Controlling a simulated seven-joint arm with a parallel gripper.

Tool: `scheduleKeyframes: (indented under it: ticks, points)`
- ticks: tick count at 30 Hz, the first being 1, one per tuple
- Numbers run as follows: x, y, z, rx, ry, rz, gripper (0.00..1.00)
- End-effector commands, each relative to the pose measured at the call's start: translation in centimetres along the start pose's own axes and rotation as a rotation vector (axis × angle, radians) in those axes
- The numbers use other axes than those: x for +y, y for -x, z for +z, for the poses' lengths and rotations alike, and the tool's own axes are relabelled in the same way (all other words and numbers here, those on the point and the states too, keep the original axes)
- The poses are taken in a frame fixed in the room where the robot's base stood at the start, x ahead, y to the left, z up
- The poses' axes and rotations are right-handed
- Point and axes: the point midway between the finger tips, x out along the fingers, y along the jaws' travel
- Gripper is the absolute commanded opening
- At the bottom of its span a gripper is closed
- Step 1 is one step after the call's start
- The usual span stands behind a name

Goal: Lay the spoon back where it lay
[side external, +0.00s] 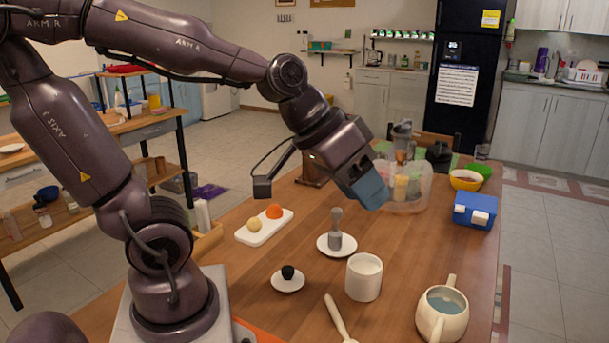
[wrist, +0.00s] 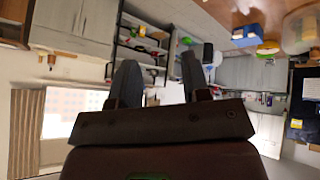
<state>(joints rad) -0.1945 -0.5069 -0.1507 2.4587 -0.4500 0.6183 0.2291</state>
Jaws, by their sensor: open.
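A pale spoon-like handle (side external: 337,318) lies on the wooden table (side external: 300,215) at the front, its lower end cut off by the picture's bottom edge. I cannot tell for sure that it is the spoon. My gripper (side external: 372,192) is raised above the table, behind the small plates and in front of the clear container, well apart from the handle. In the wrist view my gripper (wrist: 158,82) shows two dark fingers spread apart with nothing between them. The wrist camera faces the room, not the handle.
A white board (side external: 250,233) holds two round items. A blue box (side external: 475,210) sits back right.

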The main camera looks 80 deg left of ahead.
Motion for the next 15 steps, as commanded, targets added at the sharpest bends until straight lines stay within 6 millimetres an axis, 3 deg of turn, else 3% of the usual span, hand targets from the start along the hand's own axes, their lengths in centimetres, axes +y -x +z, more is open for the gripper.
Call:
scheduleKeyframes:
  ticks: [3,6,15]
  points:
    - [-0.8,3.0,2.6,-0.058,-0.096,-0.066,0.43]
    - [-2.0,4.4,3.9,-0.091,-0.128,-0.123,0.43]
    - [-3.0,5.3,4.7,-0.112,-0.143,-0.169,0.43]
